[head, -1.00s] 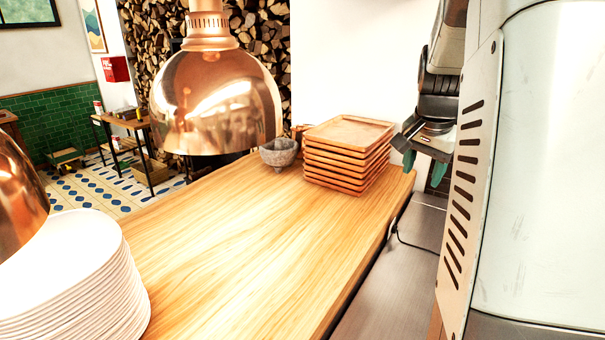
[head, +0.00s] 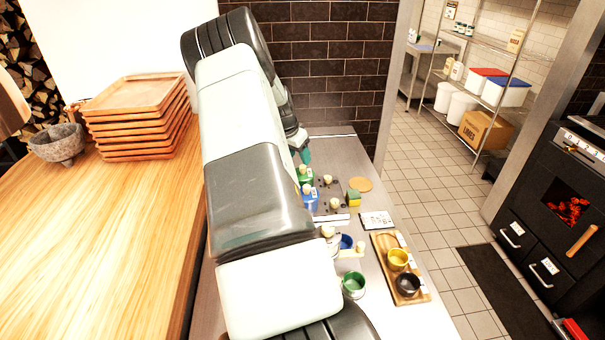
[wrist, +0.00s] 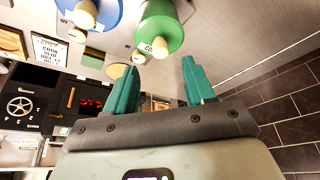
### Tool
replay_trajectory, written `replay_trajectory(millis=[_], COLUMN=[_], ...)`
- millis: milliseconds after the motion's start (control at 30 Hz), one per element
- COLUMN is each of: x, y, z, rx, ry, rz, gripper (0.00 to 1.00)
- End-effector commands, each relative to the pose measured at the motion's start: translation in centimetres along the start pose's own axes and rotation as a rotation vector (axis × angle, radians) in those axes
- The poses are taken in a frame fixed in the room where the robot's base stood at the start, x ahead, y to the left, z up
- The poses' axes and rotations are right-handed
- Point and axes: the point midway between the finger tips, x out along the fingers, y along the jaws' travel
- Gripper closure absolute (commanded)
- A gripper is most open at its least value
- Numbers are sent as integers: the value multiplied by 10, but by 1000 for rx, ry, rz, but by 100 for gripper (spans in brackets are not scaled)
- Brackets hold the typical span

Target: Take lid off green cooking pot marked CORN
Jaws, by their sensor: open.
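A green pot (head: 304,176) with a pale knob on top stands at the back of the steel counter in the head view. In the wrist view the green pot (wrist: 158,25) has its lid on, with a cream knob and a white label reading "CO"; the rest of the label is hidden. My gripper (wrist: 158,66) is open, its two teal fingers apart and empty just short of the knob, with the knob roughly between them in the picture. In the head view my gripper (head: 305,155) shows only partly beside the pot, behind my arm.
A blue pot (head: 310,199) stands close beside the green one. Nearer are an open green pot (head: 354,284) and a wooden tray (head: 385,268) with yellow and black bowls. A dark brick wall (head: 330,75) rises behind. A round tan board (head: 360,184) lies to the right.

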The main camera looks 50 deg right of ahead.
Motion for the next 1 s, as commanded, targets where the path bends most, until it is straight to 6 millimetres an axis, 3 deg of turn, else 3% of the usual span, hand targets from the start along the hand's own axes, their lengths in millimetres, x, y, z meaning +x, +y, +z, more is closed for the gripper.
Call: replay_trajectory(millis=[433, 733, 1000], x=[52, 57, 57], y=[0, -1, -1], z=[1, 1, 1], rx=[0, -1, -1], ry=[-1, 0, 0], rz=[0, -1, -1], gripper=[46, 46, 86])
